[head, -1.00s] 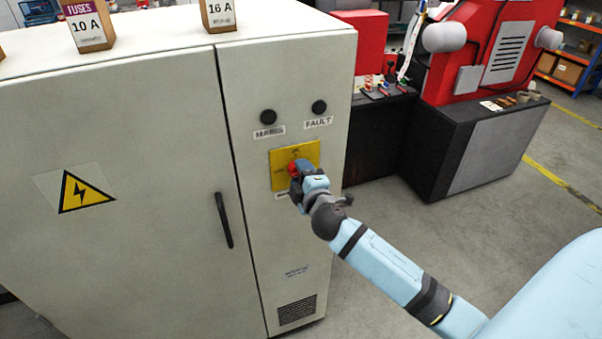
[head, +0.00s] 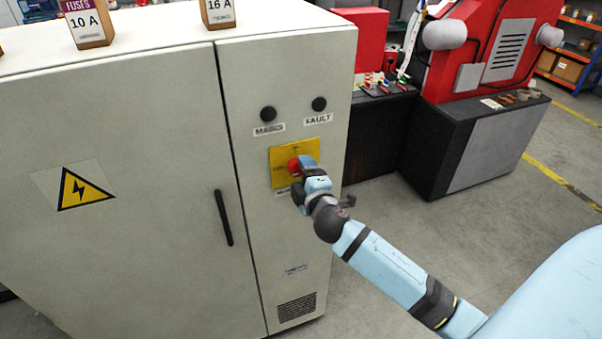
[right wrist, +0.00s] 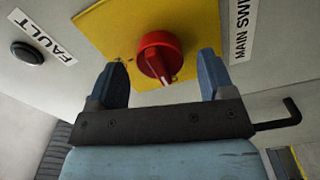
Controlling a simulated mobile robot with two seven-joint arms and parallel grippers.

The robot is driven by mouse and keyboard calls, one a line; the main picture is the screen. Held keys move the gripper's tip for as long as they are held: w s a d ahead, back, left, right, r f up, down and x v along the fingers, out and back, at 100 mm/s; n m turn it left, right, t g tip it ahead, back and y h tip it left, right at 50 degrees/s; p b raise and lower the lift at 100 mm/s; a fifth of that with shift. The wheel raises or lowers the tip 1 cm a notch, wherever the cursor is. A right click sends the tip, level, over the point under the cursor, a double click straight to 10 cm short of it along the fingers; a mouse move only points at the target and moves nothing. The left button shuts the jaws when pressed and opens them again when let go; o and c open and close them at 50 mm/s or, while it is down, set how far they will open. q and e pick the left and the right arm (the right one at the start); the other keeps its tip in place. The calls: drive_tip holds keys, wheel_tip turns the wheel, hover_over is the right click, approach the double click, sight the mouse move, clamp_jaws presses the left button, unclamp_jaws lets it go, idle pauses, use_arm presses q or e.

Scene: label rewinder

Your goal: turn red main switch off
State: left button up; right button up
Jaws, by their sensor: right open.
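The red main switch (right wrist: 159,57) is a round rotary knob with a raised grip on a yellow plate (right wrist: 100,25), beside a label whose visible part reads "MAIN SW". In the head view the knob (head: 294,164) shows on the front of the grey cabinet (head: 130,250), partly hidden by my gripper. My right gripper (right wrist: 164,78) is open, with one blue finger on each side of the knob. A gap shows between each finger and the knob in the right wrist view, so it is not gripped. My left gripper is in neither view.
Two dark round indicators, MAINS (head: 268,114) and FAULT (head: 319,104), sit above the plate. A black door handle (head: 223,219) is to the left. Fuse boxes (head: 88,24) stand on the cabinet top. A red machine (head: 490,50) stands behind at right.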

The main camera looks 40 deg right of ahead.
drive_tip(key=b+v, duration=0.2)
drive_tip(key=v, duration=1)
drive_tip(key=shift+s+b, duration=0.3)
drive_tip(key=shift+b, duration=0.05)
drive_tip(key=shift+a+r, duration=0.1)
drive_tip(key=s+a+f+m+g+y+p, duration=0.1)
drive_tip(key=s+a+f+m+g+y, duration=0.2)
drive_tip(key=f, duration=0.9)
drive_tip(key=s+a+f+m+g+y+p, duration=0.1)
drive_tip(key=s+a+f+m+g+y, duration=0.2)
drive_tip(key=s+a+f+m, duration=0.4)
drive_tip(key=s+a+f+y, duration=0.1)
drive_tip(key=s+a+f, duration=0.2)
drive_tip(key=f, duration=0.1)
drive_tip(key=shift+a+f+g+p, duration=0.3)
drive_tip(key=shift+a+f, duration=0.05)
drive_tip(key=shift+f, duration=0.05)
